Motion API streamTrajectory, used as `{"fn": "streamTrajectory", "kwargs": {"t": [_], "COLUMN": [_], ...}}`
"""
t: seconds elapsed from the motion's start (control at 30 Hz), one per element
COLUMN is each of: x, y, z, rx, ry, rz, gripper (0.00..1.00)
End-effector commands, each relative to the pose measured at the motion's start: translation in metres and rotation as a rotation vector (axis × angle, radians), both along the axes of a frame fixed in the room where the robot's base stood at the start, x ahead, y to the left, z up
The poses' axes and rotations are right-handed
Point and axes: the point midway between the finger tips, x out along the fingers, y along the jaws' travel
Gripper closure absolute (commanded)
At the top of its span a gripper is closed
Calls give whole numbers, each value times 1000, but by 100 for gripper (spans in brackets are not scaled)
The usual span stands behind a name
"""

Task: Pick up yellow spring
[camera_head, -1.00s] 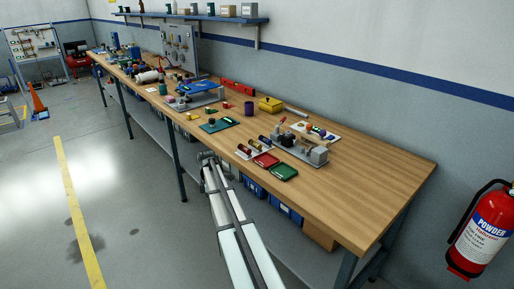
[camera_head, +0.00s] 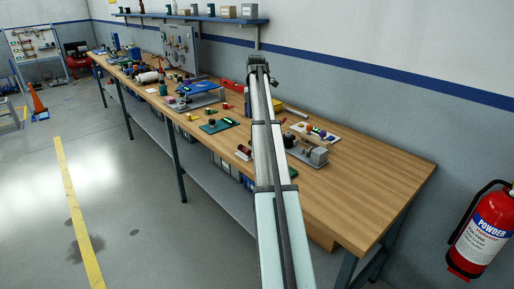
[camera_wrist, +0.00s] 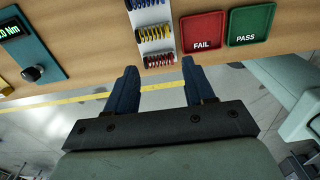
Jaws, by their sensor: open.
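The yellow spring (camera_wrist: 154,33) lies in the middle of a white holder (camera_wrist: 147,18) in the wrist view. A blue spring (camera_wrist: 145,3) is above it, partly cut off by the frame, and a red spring (camera_wrist: 158,61) is below it. My gripper (camera_wrist: 159,70) is open and empty. In that view its fingertips appear just below the red spring, near the table's front edge, apart from the yellow spring. In the head view my arm hides the yellow spring, and the gripper's fingers cannot be made out.
A red FAIL tray (camera_wrist: 203,35) and a green PASS tray (camera_wrist: 250,24) sit to the right of the holder. A teal device with a knob (camera_wrist: 33,73) is at left. A grey fixture (camera_head: 312,154) stands on the bench. The bench's right end (camera_head: 375,180) is clear.

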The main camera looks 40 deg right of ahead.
Motion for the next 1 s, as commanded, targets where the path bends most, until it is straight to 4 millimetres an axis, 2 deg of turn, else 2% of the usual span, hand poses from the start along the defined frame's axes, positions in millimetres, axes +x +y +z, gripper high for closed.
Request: {"fn": "streamTrajectory", "kwargs": {"t": [0.07, 0.17, 0.37, 0.6, 1.0], "x": [-2, -4, -4, -4, -2], "y": [-5, -6, -5, -6, -8], "z": [5, 2, -23, -64, -92], "rx": [-2, -2, -1, -1, -2], "ry": [-2, -2, -2, -1, -2], "rz": [7, 10, 9, 8, 8], "gripper": [47, 47, 47, 47, 47]}}
